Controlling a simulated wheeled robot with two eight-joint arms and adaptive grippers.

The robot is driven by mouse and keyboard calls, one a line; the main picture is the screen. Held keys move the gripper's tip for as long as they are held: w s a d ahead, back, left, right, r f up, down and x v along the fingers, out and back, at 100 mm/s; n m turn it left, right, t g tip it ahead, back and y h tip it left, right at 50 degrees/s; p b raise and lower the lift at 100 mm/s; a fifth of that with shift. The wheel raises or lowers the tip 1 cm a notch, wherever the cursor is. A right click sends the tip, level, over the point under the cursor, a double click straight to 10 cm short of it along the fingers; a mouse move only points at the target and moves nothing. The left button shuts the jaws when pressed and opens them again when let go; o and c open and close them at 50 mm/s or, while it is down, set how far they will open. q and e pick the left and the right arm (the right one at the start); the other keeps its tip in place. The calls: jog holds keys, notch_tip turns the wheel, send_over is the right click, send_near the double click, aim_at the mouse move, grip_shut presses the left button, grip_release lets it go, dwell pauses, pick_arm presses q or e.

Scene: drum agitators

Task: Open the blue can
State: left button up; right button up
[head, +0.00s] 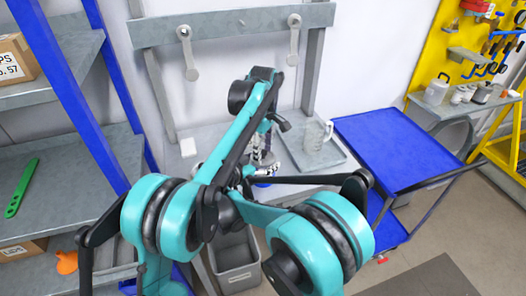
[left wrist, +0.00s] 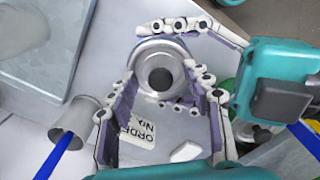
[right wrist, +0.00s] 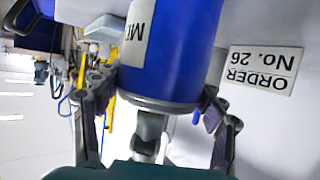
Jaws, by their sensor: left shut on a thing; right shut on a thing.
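The blue can shows in the right wrist view (right wrist: 172,50) as a blue cylinder with a white label and a silver rim. In the left wrist view its silver round top (left wrist: 150,52) has a dark centre. My left gripper (left wrist: 160,85) comes down from above and is shut on the top, its fingers on either side of the dark centre. My right gripper (right wrist: 155,110) is shut around the can's side, one finger on each side. In the head view my arms hide most of the can; both grippers meet over the grey table (head: 205,142).
A white order card (right wrist: 262,72) lies beside the can. A clear jug (head: 316,134) stands on a tray at the right of the table. A blue cart (head: 390,145) is farther right, a grey bin (head: 238,272) below the table front. A metal cup (left wrist: 75,118) stands nearby.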

aim_at(263, 151)
pick_arm(q)
jog(key=shift+w+r, duration=0.1)
grip_shut()
jog(key=shift+r, duration=0.2)
jog(key=shift+r, duration=0.95)
jog(key=shift+r, duration=2)
pick_arm(e)
jog(key=o, duration=1.8)
jog(key=shift+w, duration=0.1)
jog(key=shift+c, duration=0.2)
